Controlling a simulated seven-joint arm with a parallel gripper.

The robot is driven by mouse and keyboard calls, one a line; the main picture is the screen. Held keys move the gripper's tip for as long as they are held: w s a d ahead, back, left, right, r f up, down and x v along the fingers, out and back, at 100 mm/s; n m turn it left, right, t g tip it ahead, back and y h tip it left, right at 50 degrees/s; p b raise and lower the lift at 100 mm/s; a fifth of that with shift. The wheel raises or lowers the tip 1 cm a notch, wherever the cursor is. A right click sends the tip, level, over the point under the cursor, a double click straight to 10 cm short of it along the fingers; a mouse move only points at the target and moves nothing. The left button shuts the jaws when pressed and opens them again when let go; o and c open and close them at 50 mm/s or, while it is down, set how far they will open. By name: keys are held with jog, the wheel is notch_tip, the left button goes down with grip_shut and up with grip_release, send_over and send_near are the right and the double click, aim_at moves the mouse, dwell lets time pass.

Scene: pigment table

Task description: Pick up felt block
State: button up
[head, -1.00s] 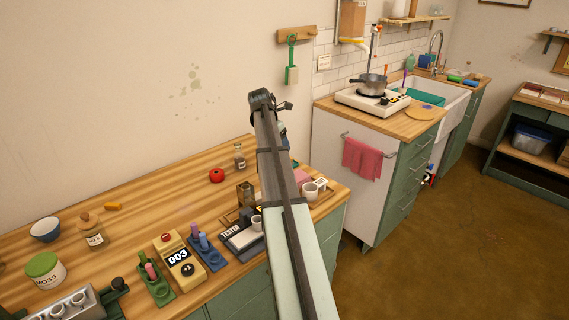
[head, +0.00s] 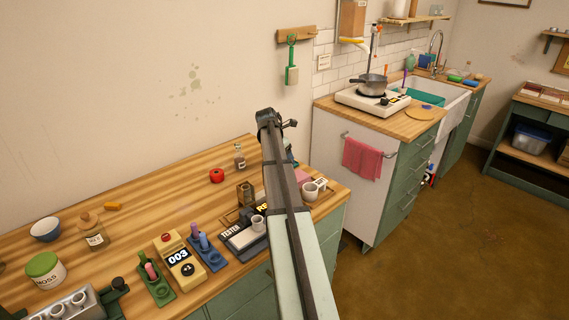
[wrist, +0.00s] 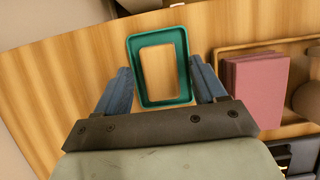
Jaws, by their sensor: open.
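A pink block (wrist: 255,88), which may be the felt block, lies on a wooden tray (wrist: 226,49) right of my gripper in the wrist view. In the head view, part of the pink block (head: 303,176) shows beside my arm. My gripper (wrist: 161,66) is open, its blue fingers on either side of a teal rectangular frame (wrist: 186,66). Wood shows through the frame's middle. I cannot tell whether the fingers touch it. In the head view my arm hides the gripper.
A white mug (head: 310,192) stands near the pink block. A red round thing (head: 216,175) and a small bottle (head: 239,157) stand on the wooden table left of my arm. A tester device (head: 243,237) and a yellow meter (head: 180,262) stand along the front.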

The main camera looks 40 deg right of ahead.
jog(key=c, duration=1.1)
jog(key=shift+r, duration=0.15)
jog(key=shift+c, duration=0.2)
